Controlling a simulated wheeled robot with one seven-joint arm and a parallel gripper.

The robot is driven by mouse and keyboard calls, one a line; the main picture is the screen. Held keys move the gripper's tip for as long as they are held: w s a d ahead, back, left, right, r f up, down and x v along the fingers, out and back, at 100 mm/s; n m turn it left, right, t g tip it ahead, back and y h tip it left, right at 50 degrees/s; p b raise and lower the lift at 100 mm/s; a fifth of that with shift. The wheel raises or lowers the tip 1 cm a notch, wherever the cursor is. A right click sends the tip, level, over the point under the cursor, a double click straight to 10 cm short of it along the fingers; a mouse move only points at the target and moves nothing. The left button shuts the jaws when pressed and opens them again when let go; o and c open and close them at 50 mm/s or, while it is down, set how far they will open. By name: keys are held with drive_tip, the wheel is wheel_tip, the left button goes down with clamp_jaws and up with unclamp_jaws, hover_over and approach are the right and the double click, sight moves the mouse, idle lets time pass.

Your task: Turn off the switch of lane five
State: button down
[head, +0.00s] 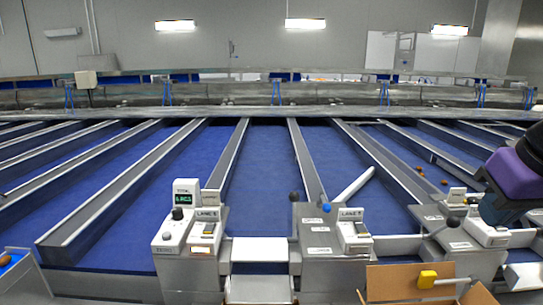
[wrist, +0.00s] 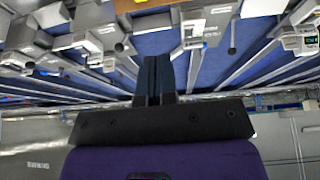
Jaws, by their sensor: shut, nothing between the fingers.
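The left switch box (head: 206,230) has a lane label whose digit I cannot read surely. The right switch box (head: 354,231) has a similar label, its digit also too small to be sure. Each has a small rocker switch on its sloped face; their positions cannot be told. A third box (head: 489,231) is at the right, close to my arm. My gripper (wrist: 157,60) shows in the wrist view with its fingers shut and empty, apart from the boxes, which appear upside down there.
A display unit (head: 186,196) with a knob stands left of the left box. Blue lanes run behind.

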drive_tip(key=shift+s+d+f, duration=0.15)
drive_tip(key=shift+s, duration=0.8)
drive_tip(key=w+a+r+g, duration=0.1)
drive_tip(key=w+a+g, duration=0.1)
drive_tip(key=w, duration=1.4)
drive_tip(key=w+a+f+g, duration=0.1)
drive_tip(key=w+a+f, duration=0.1)
drive_tip(key=w, duration=0.6)
drive_tip(key=w+a+f+g, duration=0.2)
drive_tip(key=w+a+f, duration=0.1)
drive_tip(key=w+f, duration=0.2)
drive_tip(key=shift+w+f, duration=0.25)
drive_tip(key=shift+w, duration=1.1)
drive_tip(key=shift+s+r, duration=0.1)
drive_tip(key=shift+s, duration=0.05)
drive_tip(key=shift+s+r, duration=0.3)
drive_tip(key=shift+s, duration=0.35)
